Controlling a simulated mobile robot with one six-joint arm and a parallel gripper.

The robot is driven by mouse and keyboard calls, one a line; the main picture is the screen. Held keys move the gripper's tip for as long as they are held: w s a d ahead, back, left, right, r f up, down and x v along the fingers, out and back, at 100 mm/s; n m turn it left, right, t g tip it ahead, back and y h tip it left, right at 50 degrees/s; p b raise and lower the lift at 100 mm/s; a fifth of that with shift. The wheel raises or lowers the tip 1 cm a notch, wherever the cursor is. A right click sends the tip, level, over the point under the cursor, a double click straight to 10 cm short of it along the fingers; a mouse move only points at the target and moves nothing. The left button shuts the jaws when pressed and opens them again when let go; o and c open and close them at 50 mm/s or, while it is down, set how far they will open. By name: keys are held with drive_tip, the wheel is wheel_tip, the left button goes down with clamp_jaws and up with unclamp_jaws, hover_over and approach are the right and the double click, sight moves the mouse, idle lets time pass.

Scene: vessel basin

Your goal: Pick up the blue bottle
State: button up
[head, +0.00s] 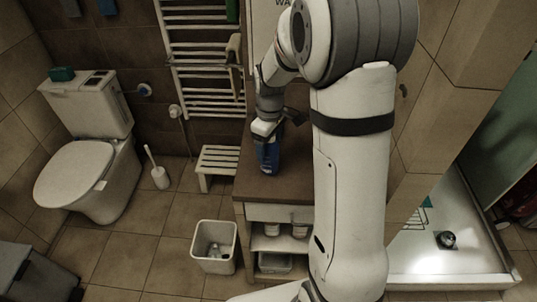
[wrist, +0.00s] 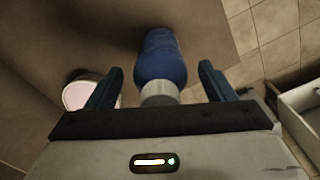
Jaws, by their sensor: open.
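The blue bottle (head: 269,157) stands on the brown top of the cabinet, just below my gripper (head: 266,136) in the head view. In the wrist view the blue bottle (wrist: 160,62) has a pale grey cap or neck end towards me. My gripper (wrist: 160,88) is open, with one dark blue finger on each side of the bottle. Gaps show between the fingers and the bottle in the wrist view. The bottle's upper part is partly hidden by my gripper in the head view.
The brown cabinet top (head: 262,190) has bare room in front of the bottle. A round pale-topped object (wrist: 78,94) lies near the left finger. A white bin (head: 215,246) and a small stool (head: 217,163) stand left of the cabinet. A towel rack (head: 200,60) is behind.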

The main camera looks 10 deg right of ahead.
drive_tip(key=shift+c, duration=0.2)
drive_tip(key=c, duration=1.5)
